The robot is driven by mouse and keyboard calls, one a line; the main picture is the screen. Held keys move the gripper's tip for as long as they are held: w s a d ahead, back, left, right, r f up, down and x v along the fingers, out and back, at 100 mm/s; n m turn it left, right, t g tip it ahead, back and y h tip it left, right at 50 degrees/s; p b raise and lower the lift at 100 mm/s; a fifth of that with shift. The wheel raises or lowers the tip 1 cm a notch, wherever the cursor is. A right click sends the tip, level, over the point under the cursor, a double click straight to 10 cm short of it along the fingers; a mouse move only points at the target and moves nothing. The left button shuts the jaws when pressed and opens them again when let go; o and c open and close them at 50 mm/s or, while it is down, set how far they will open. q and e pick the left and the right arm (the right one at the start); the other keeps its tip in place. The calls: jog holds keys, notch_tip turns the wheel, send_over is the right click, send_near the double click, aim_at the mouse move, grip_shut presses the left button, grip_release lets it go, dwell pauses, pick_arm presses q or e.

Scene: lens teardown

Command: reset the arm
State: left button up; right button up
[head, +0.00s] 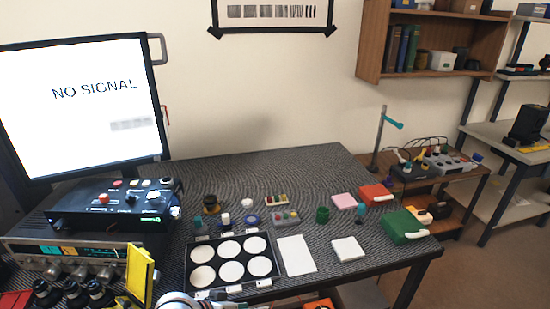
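No gripper of mine shows clearly in the head view. A rounded white and grey part at the bottom edge, left of centre, may be a piece of my arm, cut off by the frame. The dark patterned table (330,165) carries the lens teardown things. A black tray (272,278) with several white round pads in two rows lies near its front edge.
A "NO SIGNAL" monitor (80,105) and stacked electronic boxes (110,205) fill the left. A yellow panel (139,275) stands upright at the front left. White sheets (296,255), a green box (403,227) and a red box (375,194) lie right. The back-centre tabletop is clear.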

pick_arm(q)
jog(key=s+a+f+t+y, duration=0.2)
jog(key=s+a+f, duration=0.2)
jog(key=s+a, duration=0.3)
jog(key=s+a+f+t+y, duration=0.2)
jog(key=s+a+f+y, duration=0.1)
jog(key=s+a, duration=0.5)
jog(key=s+f, duration=0.1)
jog(key=s, duration=0.1)
jog(key=shift+s+a+f+m, duration=0.15)
jog(key=shift+s+a+m, duration=0.1)
jog(key=shift+s+m, duration=0.15)
jog(key=shift+w, duration=0.1)
dwell(0.5)
